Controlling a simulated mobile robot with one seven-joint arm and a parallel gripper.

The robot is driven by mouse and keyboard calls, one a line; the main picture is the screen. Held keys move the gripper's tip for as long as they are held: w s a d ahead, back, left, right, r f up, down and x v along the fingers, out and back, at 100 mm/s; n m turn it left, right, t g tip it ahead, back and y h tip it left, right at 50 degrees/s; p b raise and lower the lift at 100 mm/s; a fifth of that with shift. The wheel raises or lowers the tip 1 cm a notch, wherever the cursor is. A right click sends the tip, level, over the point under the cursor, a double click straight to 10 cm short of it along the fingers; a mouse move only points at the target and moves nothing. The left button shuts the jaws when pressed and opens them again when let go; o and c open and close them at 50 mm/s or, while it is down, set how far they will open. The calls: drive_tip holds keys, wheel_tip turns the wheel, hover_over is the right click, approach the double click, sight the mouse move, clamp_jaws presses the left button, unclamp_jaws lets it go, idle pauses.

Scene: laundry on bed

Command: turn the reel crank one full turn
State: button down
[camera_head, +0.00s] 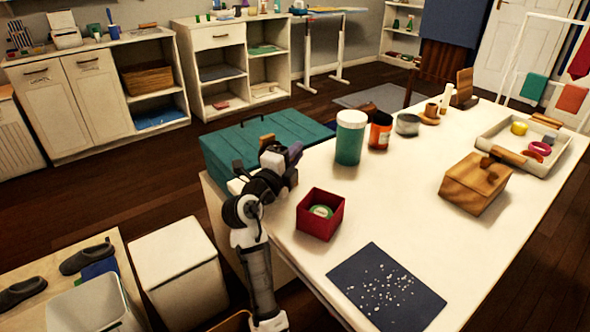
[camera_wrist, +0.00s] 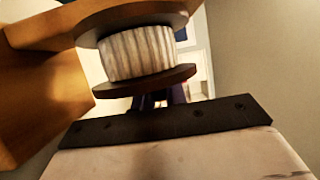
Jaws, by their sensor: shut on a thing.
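The reel (camera_wrist: 138,52) fills the upper part of the wrist view, with pale ribbed cord wound between two dark brown round flanges. Its orange-brown wooden body (camera_wrist: 45,95) is at the left. My gripper (camera_wrist: 165,98) is just below the lower flange; its dark fingers are partly hidden there. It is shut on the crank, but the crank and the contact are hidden. In the head view my gripper (camera_head: 293,155) is over the table's left end, by the teal chest. A small wooden piece (camera_head: 267,138) shows behind it; I cannot tell if it belongs to the reel.
The teal slatted chest (camera_head: 250,138) is close behind my arm. A red open box (camera_head: 320,214) with a green round thing stands in front. A teal canister (camera_head: 350,138) stands to the right. A dark mat (camera_head: 385,288) lies at the near edge. The table's middle (camera_head: 410,195) is clear.

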drive_tip(key=t+b, duration=0.1)
drive_tip(key=b, duration=0.2)
drive_tip(key=shift+a+f+n, duration=0.1)
drive_tip(key=shift+n, duration=0.2)
drive_tip(key=shift+r+t+h+b, duration=0.3)
drive_tip(key=shift+r+h+b, duration=0.1)
drive_tip(key=shift+b, duration=0.55)
drive_tip(key=c, duration=1.4)
unclamp_jaws()
drive_tip(key=shift+c, duration=0.2)
drive_tip(key=shift+s+f, duration=0.1)
drive_tip(key=shift+s, duration=0.05)
